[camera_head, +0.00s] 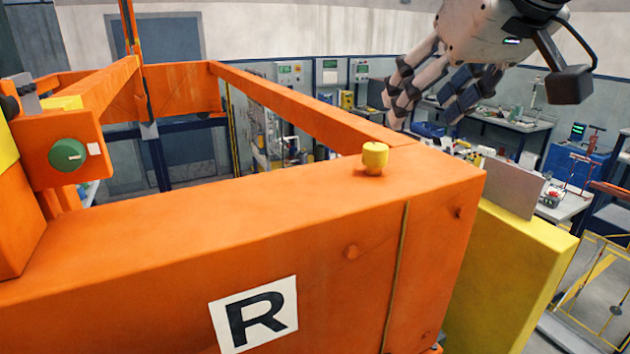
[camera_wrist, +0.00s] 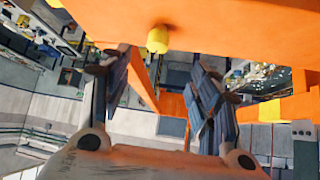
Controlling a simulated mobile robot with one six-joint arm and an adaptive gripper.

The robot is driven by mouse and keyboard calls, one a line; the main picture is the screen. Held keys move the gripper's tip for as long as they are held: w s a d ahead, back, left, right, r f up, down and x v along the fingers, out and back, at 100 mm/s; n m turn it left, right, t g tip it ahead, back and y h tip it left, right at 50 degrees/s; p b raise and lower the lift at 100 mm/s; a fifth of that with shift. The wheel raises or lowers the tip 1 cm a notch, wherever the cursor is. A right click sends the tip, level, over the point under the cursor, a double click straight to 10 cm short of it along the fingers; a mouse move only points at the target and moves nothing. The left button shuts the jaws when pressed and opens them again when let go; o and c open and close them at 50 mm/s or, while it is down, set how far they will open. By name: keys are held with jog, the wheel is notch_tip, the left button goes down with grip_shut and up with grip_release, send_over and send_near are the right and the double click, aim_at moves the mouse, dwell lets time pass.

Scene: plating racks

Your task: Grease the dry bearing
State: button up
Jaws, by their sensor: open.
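A small yellow cap (camera_head: 375,158) stands upright on top of the orange beam (camera_head: 150,240), near its right end. It looks like a grease fitting cover, but I cannot tell whether the bearing is dry. My gripper (camera_head: 430,104) is open and empty, above and to the right of the cap, apart from it. In the wrist view the cap (camera_wrist: 157,39) shows beyond the gap between my open fingers (camera_wrist: 157,68). A green round knob (camera_head: 67,155) is on an orange bracket at the left. No grease tool is clearly visible.
An "R" plate (camera_head: 254,314) is on the beam's front. A thin grey plate (camera_head: 512,187) stands on a yellow block (camera_head: 510,260) right of the beam. An orange rail (camera_head: 300,105) runs back from the corner. Workbenches (camera_head: 500,122) stand behind. The beam top left of the cap is clear.

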jog(key=s+f+g+b, duration=0.1)
jog(key=s+f+b, duration=0.2)
jog(key=f, duration=0.9)
jog(key=s+a+f+m+g+b, duration=0.1)
jog(key=s+f+b, duration=0.3)
jog(key=f, duration=0.8)
jog(key=s+a+f+h+b, duration=0.1)
jog(key=s+f+b, duration=0.2)
jog(key=f, duration=0.9)
jog(key=shift+s+f+m+g+b, duration=0.2)
jog(key=shift+m+g+b, duration=0.2)
jog(key=shift+b, duration=0.75)
jog(key=s+f+b, duration=0.2)
jog(key=s+f, duration=0.1)
jog(key=f, duration=0.5)
jog(key=s+f+g+b, duration=0.1)
jog(key=s+f+b, duration=0.2)
jog(key=f, duration=0.6)
jog(key=shift+s+h+b, duration=0.3)
jog(key=shift+s, duration=0.1)
jog(key=shift+a, duration=0.1)
